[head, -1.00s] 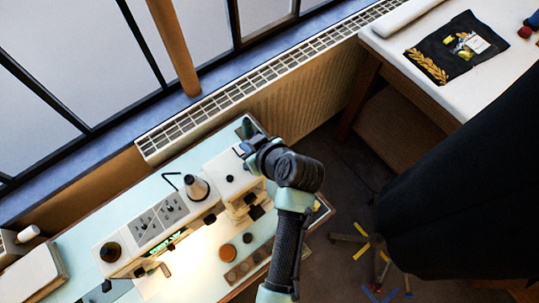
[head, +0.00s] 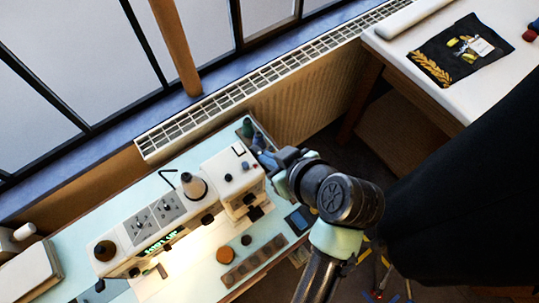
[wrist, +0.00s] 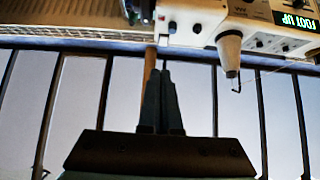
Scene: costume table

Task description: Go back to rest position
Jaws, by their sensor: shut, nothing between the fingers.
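My gripper (head: 264,160) is at the right end of the white sewing machine (head: 232,172) in the head view, apparently above the table, with my arm reaching in from the lower right. In the wrist view my gripper's two dark fingers (wrist: 161,75) stand close together with nothing between them. The wrist picture is upside down, and the sewing machine (wrist: 270,18) shows at its upper right. Whether the fingers touch the machine cannot be told.
A cone of thread (head: 193,186) stands on the machine. The pale sewing table (head: 62,240) holds a strip with round hollows (head: 255,262). A radiator (head: 300,110) runs under the window. A black garment (head: 470,190) hangs at right, near my arm. A white table (head: 480,80) stands beyond.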

